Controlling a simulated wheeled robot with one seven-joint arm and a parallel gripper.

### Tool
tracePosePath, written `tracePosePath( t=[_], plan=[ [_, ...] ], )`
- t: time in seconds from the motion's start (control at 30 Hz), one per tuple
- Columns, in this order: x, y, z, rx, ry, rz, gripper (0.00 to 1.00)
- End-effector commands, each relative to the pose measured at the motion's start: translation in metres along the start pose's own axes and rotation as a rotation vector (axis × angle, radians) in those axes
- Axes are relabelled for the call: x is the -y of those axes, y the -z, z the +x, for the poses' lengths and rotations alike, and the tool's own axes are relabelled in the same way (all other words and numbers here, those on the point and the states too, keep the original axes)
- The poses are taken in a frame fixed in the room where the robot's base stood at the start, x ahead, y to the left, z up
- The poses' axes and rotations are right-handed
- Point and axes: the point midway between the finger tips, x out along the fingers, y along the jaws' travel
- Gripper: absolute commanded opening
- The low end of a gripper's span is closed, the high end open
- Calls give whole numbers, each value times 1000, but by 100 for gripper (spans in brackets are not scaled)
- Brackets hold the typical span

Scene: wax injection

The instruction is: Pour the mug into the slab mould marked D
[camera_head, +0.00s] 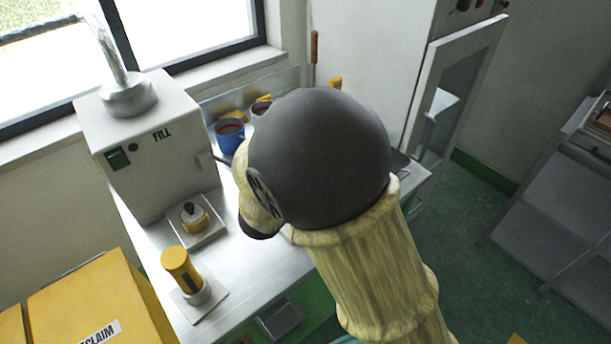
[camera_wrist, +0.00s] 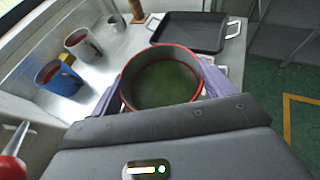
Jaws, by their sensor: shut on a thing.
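In the wrist view, my gripper (camera_wrist: 162,88) is shut on a round, dark mug with a red rim (camera_wrist: 163,47), with a finger on either side. The mug's mouth faces the camera and its inside looks green; I cannot tell whether that is wax. A dark, shallow tray with side handles (camera_wrist: 190,33) lies on the bench just beyond it. I cannot read a letter D on any slab mould. In the head view, my arm hides the gripper and the held mug.
A blue mug (camera_wrist: 62,80), a white mug (camera_wrist: 82,45) and a small grey cup (camera_wrist: 118,23) stand left of the held mug. The FILL machine (camera_head: 150,150), a yellow cylinder (camera_head: 181,264) and the RECLAIM bin (camera_head: 90,300) are at left. A cabinet door (camera_head: 460,95) stands open.

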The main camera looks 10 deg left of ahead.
Motion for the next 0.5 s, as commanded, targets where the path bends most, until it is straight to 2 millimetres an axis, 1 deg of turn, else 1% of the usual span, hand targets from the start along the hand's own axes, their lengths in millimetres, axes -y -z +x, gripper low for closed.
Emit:
tracePosePath(
  t=[0.27,0.5],
  plan=[
    [0,0,0,13,11,-24,42],
    [-1,7,2,64,58,-142,42]
  ],
)
